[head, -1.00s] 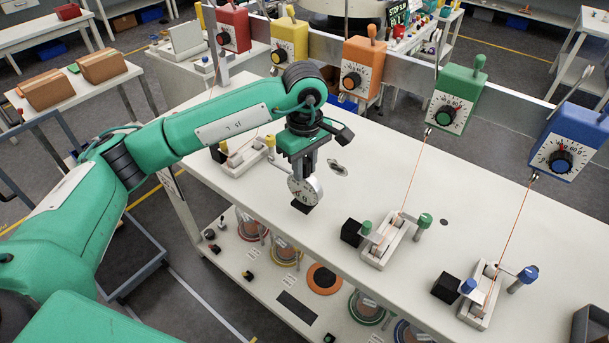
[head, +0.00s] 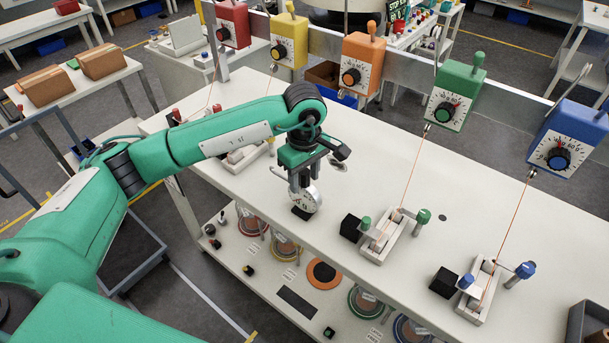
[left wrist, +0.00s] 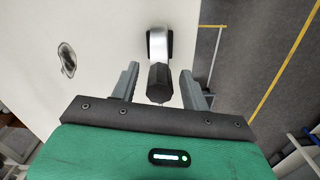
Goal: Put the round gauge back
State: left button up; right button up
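The round gauge (head: 307,199), with a pale dial and silver rim, is at the front edge of the white table, upright over a small black block (head: 301,213). My left gripper (head: 301,178) is right above it, pointing down. In the left wrist view, the gauge's silver rim (left wrist: 158,43) and its dark handle (left wrist: 159,84) lie between the fingers of my left gripper (left wrist: 162,82). A gap shows on each side of the handle, so the gripper is open around it. Whether the gauge rests fully on the block is hard to tell. My right gripper is not in view.
Fixtures with cords stand to the right, one with green knobs (head: 384,238) and one with blue knobs (head: 480,291). Coloured dial boxes, such as the orange one (head: 361,66), hang on a rail behind. A metal oval fitting (left wrist: 67,60) lies beside the gauge.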

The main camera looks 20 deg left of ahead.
pick_arm(q)
jog(key=shift+r, duration=0.1)
jog(key=shift+r+p, duration=0.2)
jog(key=shift+p, duration=0.15)
notch_tip(320, 180, up, 10)
jog(key=b, duration=0.4)
jog(key=shift+r, duration=0.85)
jog(key=shift+f, duration=0.1)
